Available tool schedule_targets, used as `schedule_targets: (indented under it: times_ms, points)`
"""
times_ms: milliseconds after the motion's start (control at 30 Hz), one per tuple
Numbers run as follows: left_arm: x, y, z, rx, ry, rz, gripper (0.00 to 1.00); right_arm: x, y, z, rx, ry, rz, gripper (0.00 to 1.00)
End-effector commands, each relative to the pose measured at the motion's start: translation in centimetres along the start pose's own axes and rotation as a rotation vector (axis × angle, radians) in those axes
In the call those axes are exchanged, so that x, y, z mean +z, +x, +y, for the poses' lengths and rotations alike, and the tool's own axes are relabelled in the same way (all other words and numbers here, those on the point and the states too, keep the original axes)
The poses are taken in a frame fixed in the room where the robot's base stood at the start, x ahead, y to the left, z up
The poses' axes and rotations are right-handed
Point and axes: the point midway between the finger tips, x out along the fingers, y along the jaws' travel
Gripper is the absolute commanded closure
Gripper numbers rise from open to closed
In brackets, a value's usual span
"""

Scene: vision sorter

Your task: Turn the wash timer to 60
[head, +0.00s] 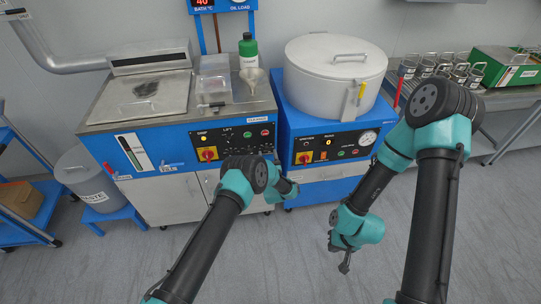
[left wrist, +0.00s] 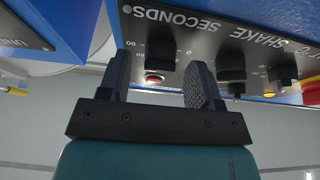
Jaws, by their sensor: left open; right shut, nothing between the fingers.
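In the left wrist view, a dark knob (left wrist: 159,48) sits on the control panel (left wrist: 195,22), with the word SECONDS and small scale numbers beside it; one appears to read 90. No WASH label is readable, and the knob's exact setting is unclear. My left gripper (left wrist: 161,78) is open, with one finger on each side of the knob's line. I cannot tell whether either finger touches it. In the head view, my left arm hides its fingertips near the panel of the left machine (head: 205,135). My right gripper (head: 345,264) is shut and empty, low over the floor.
More dark knobs (left wrist: 231,62) stand right of the first, under lettering reading SHAKE. A red button (left wrist: 153,78) shows between my left fingers. A white lidded drum (head: 335,75) stands on the right blue machine (head: 300,115). The floor in front is clear.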

Motion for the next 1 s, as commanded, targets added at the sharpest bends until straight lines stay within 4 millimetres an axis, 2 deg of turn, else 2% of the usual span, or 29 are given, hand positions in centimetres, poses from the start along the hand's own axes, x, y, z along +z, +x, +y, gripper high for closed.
schedule_targets:
  times_ms: [333,833,1000]
  points:
    - [0.01,0.40,-0.13,-0.001,0.001,0.000,0.42,0.00,0.00,0.00,0.000,0.000,0.000,1.00]
    - [0.02,0.36,-0.13,-0.001,0.001,0.000,0.90,0.00,0.00,0.00,0.000,0.000,0.000,1.00]
    - [0.02,0.35,-0.12,-0.003,-0.003,0.000,0.91,0.00,0.00,0.00,0.000,0.000,0.000,1.00]
